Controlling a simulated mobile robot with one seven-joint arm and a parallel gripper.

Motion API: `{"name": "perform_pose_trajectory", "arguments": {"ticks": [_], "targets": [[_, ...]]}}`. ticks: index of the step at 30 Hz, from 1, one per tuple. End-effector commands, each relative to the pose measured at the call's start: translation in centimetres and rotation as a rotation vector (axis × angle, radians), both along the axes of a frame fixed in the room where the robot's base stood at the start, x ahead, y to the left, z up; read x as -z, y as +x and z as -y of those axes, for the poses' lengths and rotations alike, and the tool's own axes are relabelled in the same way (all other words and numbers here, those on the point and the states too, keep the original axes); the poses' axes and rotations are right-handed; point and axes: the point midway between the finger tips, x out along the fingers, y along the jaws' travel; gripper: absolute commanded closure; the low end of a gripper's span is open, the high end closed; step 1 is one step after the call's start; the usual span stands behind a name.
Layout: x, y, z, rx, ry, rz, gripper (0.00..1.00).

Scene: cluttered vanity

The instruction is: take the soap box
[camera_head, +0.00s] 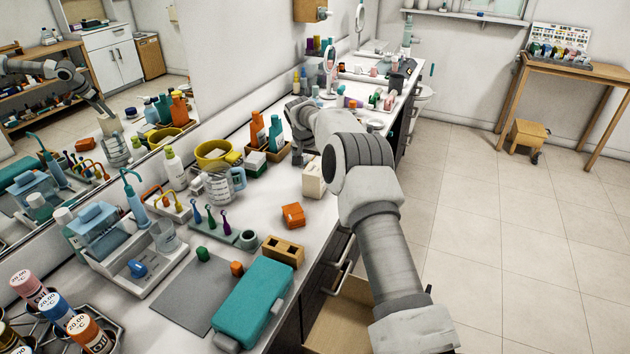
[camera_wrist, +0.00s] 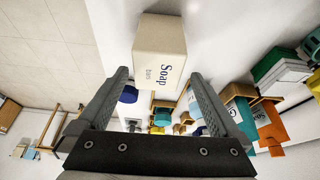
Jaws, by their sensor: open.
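The soap box is a cream carton (camera_head: 313,176) near the front edge of the white counter, just under my arm. In the wrist view, the soap box (camera_wrist: 160,45) shows "Soap bars" lettering and lies ahead at the top centre. My gripper (camera_wrist: 158,80) is open, with a dark finger on each side. The box's near end appears between the fingertips in the picture, with no clear contact; the depth gap is hard to judge. In the head view, my gripper (camera_head: 300,152) is behind the box, partly hidden by my arm.
A measuring jug (camera_head: 220,188), a yellow bowl (camera_head: 214,153) and an orange block (camera_head: 293,215) are nearby. A teal case (camera_head: 254,300) lies in front. A drawer (camera_head: 340,325) is open below the counter.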

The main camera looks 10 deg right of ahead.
Motion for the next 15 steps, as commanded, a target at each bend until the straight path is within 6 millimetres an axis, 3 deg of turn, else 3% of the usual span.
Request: {"name": "perform_pose_trajectory", "arguments": {"ticks": [7,15], "targets": [[1.5,0.4,0.3,0.0,0.001,-0.001,0.0],[5.0,1.1,1.0,0.0,0.001,0.0,0.0]]}}
